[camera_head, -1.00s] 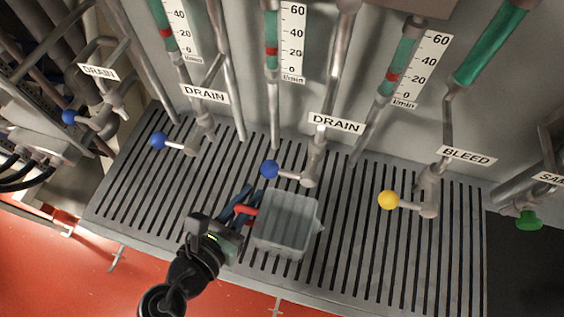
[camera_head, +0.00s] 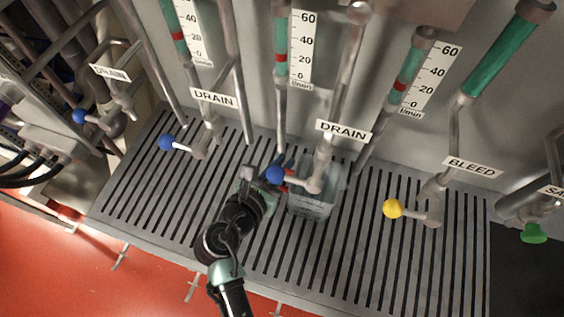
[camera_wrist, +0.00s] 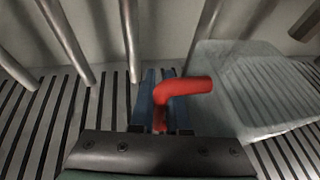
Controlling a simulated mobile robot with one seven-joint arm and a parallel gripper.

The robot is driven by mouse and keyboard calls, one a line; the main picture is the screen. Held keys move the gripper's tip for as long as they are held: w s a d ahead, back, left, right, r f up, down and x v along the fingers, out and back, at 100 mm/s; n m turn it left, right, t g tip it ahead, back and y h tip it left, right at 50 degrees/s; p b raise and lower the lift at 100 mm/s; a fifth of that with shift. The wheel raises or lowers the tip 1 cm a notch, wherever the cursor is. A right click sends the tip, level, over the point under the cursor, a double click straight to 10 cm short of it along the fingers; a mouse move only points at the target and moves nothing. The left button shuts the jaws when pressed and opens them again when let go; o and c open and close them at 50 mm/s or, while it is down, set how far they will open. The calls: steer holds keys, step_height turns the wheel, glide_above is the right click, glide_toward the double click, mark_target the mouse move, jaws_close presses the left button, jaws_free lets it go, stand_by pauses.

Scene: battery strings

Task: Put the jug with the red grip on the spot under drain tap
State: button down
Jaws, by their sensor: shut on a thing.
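The jug (camera_head: 312,203) is a clear, greyish box-shaped vessel with a red grip (camera_wrist: 182,90) on its left side. In the head view it stands at the drain tap (camera_head: 312,183) with the blue knob, partly hidden beneath the tap, near the back of the slotted grating. My gripper (camera_wrist: 163,112) is shut on the red grip, its blue fingers on either side of it. The jug (camera_wrist: 260,85) also shows at the right of the wrist view. Whether its base touches the grating is hard to tell.
The slotted grating (camera_head: 375,270) runs along the wall. Other taps stand to the left with a blue knob (camera_head: 167,142) and to the right with a yellow knob (camera_head: 392,208). A green knob (camera_head: 533,233) is at the far right. The grating's front is clear on the right.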

steer(key=c, duration=0.9)
jaws_free()
steer(key=shift+r, duration=0.1)
steer(key=v, duration=1.2)
